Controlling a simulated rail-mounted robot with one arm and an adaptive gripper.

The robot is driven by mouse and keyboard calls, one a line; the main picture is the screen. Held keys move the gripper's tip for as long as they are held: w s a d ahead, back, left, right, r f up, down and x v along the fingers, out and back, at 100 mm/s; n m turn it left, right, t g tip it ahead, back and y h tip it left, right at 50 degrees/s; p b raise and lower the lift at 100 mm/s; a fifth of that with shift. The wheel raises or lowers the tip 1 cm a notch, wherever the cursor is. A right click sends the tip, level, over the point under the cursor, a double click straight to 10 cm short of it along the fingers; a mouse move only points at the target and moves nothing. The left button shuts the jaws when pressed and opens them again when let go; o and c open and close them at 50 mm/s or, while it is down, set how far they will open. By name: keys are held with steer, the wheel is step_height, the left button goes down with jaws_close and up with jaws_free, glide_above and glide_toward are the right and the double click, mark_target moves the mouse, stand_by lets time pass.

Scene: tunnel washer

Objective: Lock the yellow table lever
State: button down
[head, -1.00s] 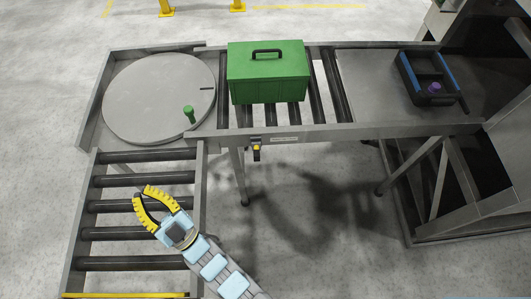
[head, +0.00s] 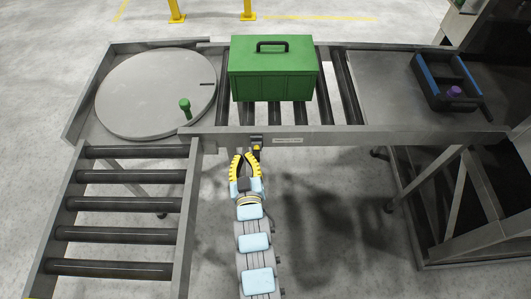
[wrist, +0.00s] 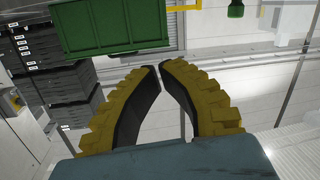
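The yellow table lever (head: 257,147) is a small black and yellow piece on the front edge of the roller table, below the green box. My gripper (head: 244,155) is just below and slightly left of it in the head view. Whether they touch cannot be told. In the wrist view the two yellow fingers (wrist: 160,67) curve together with their tips almost meeting and nothing seen between them. The lever cannot be made out in the wrist view.
A green box (head: 272,75) with a black handle stands on the rollers. Left of it is a round turntable (head: 150,90) with a green knob (head: 185,106). A black and blue tray (head: 430,92) lies on the right. A lower roller section (head: 125,205) extends at the front left.

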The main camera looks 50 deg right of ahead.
steer(key=shift+s+d+f+m+g, duration=0.3)
steer(key=shift+s+d+f+g, duration=0.4)
steer(key=shift+s+d+f, duration=0.4)
steer(key=shift+w, duration=0.1)
glide_above(256, 153)
steer(key=w+d, duration=0.2)
steer(key=shift+w+a+f, duration=0.1)
steer(key=shift+a+f, duration=0.15)
steer(key=shift+f, duration=0.55)
steer(key=shift+s+a+f, duration=0.2)
steer(key=shift+s+f, duration=0.15)
steer(key=shift+f, duration=0.25)
steer(key=shift+s+a+f, duration=0.2)
steer(key=shift+s+f, duration=0.15)
steer(key=shift+f, duration=0.2)
steer(key=shift+s+a+f, duration=0.2)
steer(key=shift+s+f, duration=0.15)
steer(key=shift+f, duration=0.25)
